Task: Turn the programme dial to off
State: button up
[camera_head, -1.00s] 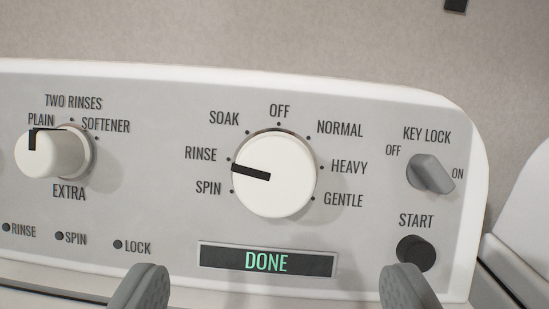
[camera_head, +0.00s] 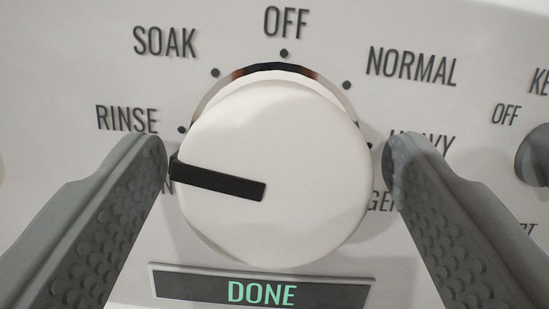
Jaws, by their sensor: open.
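The programme dial (camera_head: 290,150) is a large round white knob in the middle of the view. Its black pointer bar (camera_head: 220,182) points left and slightly up; in the earlier, wider frame it lies at the RINSE mark. The OFF label (camera_head: 286,22) and its dot are straight above the dial. My gripper (camera_head: 276,160) is open, one grey finger on each side of the dial. The left fingertip is close to the pointer's outer end, and the right one is close to the dial's right edge. I cannot tell whether either finger touches. The fingers cover the SPIN label and part of HEAVY and GENTLE.
The display (camera_head: 262,289) below the dial reads DONE in green. The grey key lock knob (camera_head: 534,156) is at the right edge, beyond my right finger. The panel above the dial, around SOAK and NORMAL, is clear of obstacles.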

jog(key=c, duration=1)
jog(key=shift+m+h, duration=0.3)
jog(key=shift+m, duration=0.1)
jog(key=m, duration=0.2)
jog(key=m+h, duration=0.1)
jog(key=m, duration=0.1)
jog(key=shift+a+m+h, duration=0.1)
jog(key=shift+m+h, duration=0.2)
jog(key=m+h, duration=0.1)
jog(key=m, duration=0.3)
jog(key=shift+m+g, duration=0.3)
jog(key=shift+g, duration=0.1)
jog(key=m, duration=0.2)
jog(key=m+g+h, duration=0.1)
jog(key=m, duration=0.2)
jog(key=shift+a+r+h, duration=0.1)
jog(key=shift+h, duration=0.2)
jog(key=shift+m+g+h, duration=0.3)
jog(key=shift+m+g, duration=0.4)
jog(key=shift+m, duration=1)
